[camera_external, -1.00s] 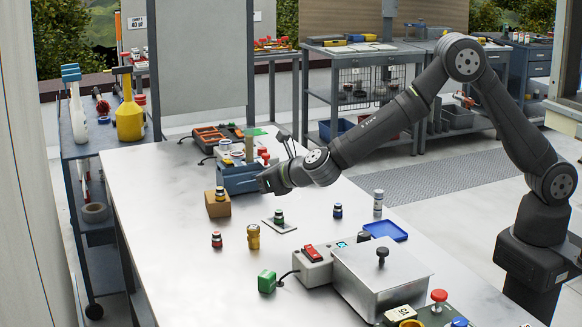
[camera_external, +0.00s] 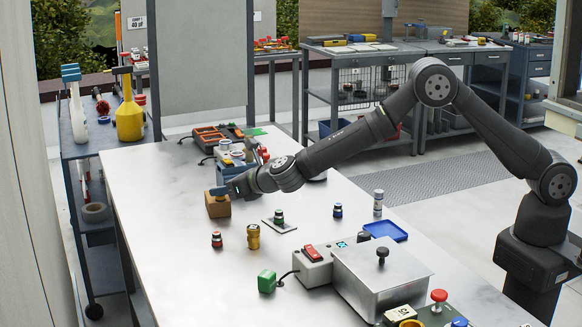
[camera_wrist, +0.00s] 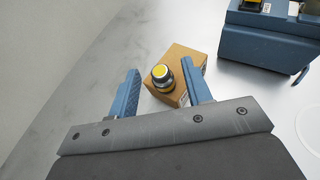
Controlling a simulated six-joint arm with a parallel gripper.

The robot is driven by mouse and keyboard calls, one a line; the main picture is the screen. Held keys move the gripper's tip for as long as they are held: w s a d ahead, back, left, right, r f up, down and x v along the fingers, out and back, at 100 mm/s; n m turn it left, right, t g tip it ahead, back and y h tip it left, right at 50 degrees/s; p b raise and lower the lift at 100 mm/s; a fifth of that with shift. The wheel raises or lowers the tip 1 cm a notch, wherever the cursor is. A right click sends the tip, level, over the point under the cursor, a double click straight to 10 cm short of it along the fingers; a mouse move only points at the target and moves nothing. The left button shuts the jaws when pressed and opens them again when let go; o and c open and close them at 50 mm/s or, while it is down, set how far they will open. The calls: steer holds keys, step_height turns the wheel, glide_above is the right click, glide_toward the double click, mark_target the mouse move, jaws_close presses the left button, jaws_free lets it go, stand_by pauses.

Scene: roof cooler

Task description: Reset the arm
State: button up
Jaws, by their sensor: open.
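My gripper (camera_wrist: 160,98) is open in the wrist view, its two blue fingers apart. A small round fitting with a yellow top (camera_wrist: 161,75) and a dark body shows between the fingertips, with no clear contact on either side. It sits on a brown cardboard block (camera_wrist: 186,56). In the external view my gripper (camera_external: 222,191) is at the top of the cardboard block (camera_external: 217,208), and the fitting is mostly hidden behind it. My arm reaches across the table from the right.
A blue bin (camera_wrist: 262,36) stands close beside the block. Small fittings with green (camera_external: 279,216), red (camera_external: 217,240) and blue (camera_external: 338,211) parts stand on the table (camera_external: 170,240). A metal box with a lid (camera_external: 380,272) and a blue tray (camera_external: 386,231) lie nearer the right.

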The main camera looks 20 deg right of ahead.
steer(key=shift+x, duration=1.1)
steer(key=shift+r, duration=0.8)
